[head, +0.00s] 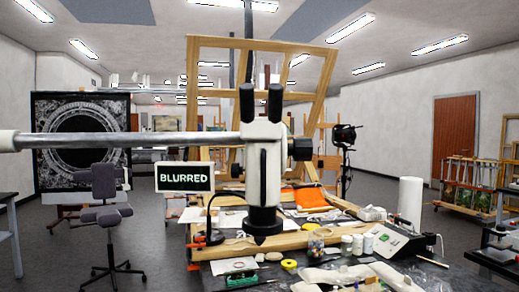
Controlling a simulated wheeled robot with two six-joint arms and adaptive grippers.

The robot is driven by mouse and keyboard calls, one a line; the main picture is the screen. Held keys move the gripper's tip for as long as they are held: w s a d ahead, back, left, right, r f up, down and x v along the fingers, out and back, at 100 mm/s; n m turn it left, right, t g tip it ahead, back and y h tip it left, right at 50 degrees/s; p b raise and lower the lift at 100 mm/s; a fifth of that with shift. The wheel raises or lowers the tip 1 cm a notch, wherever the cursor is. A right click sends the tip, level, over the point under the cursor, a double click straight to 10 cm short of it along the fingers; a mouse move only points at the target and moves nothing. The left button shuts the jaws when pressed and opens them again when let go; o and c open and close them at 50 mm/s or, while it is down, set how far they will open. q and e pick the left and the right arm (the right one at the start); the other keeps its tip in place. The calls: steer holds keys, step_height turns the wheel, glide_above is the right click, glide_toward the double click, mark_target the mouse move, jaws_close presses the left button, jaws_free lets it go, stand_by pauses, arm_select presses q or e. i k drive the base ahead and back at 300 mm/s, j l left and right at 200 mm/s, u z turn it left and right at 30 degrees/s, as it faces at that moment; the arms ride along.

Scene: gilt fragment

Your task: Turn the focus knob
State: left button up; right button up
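The stereo microscope (263,160) has a white body, two dark eyepieces and a dark lens end, and hangs from a horizontal metal boom (120,141) coming in from the left. A black focus knob (302,148) sticks out on the right side of its body. A black sign (185,177) with a white edge, left of the microscope, reads "BLURRED". I see no gripper in the head view, and nothing is touching the knob.
Under the microscope, a cluttered worktable holds an orange cloth (310,198), small jars (346,245), a white roll (410,202) and a box-shaped device (390,240). A wooden frame (205,100) rises behind. An office chair (107,215) stands left on open floor.

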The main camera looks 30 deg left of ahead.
mark_target(301, 149)
steer(key=i+l+u, duration=0.2)
steer(key=l+u, duration=0.15)
steer(key=i+l+u, duration=0.15)
steer(key=l+u, duration=0.2)
steer(key=l, duration=0.15)
steer(key=i+l+u, duration=0.1)
steer(key=l+u, duration=0.6)
steer(key=l, duration=0.25)
